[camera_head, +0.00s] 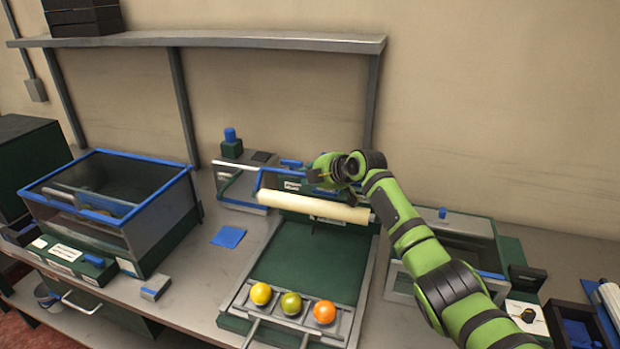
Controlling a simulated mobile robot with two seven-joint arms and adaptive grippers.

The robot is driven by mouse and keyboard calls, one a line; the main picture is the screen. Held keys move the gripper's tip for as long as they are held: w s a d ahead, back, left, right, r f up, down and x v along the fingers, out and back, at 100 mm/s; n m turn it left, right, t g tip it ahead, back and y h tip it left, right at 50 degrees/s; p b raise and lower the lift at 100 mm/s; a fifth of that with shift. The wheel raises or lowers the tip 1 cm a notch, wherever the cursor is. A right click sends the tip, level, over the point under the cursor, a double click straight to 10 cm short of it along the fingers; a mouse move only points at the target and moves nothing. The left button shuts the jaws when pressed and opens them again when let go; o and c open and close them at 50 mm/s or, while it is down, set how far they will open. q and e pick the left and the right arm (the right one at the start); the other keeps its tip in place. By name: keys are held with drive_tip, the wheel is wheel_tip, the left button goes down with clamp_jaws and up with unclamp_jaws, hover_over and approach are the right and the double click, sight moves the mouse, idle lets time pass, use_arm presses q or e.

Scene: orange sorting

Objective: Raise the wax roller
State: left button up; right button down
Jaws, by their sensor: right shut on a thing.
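The wax roller, a long cream cylinder (313,206), lies across the far end of the green sorting tray (310,262) in the middle of the bench. A blue bar runs just behind and above it. My right gripper (322,177) is at this blue bar, above and behind the cylinder, and is shut on the wax roller's bar; the fingers are small and partly hidden. I cannot tell whether the roller touches the tray. A yellow fruit (261,293), a yellow-green fruit (291,303) and an orange one (324,312) sit at the tray's near end. My left gripper is not in view.
A blue-rimmed glass-sided bin (160,215) stands at the left. A clear-sided box (462,228) stands to the right, beside my right arm. A shelf (210,39) runs above the bench. A blue pad (228,237) lies on bare bench left of the tray.

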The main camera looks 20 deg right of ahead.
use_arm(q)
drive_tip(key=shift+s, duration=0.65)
use_arm(e)
drive_tip(key=shift+w+d+r, duration=0.1)
drive_tip(key=shift+d+r, duration=0.05)
drive_tip(key=shift+r, duration=0.2)
drive_tip(key=c, duration=1.1)
unclamp_jaws()
drive_tip(key=shift+f, duration=0.1)
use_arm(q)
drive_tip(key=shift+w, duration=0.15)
use_arm(e)
drive_tip(key=shift+w+f, duration=0.1)
drive_tip(key=shift+f, duration=0.05)
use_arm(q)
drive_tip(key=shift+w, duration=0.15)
use_arm(e)
drive_tip(key=v, duration=1.2)
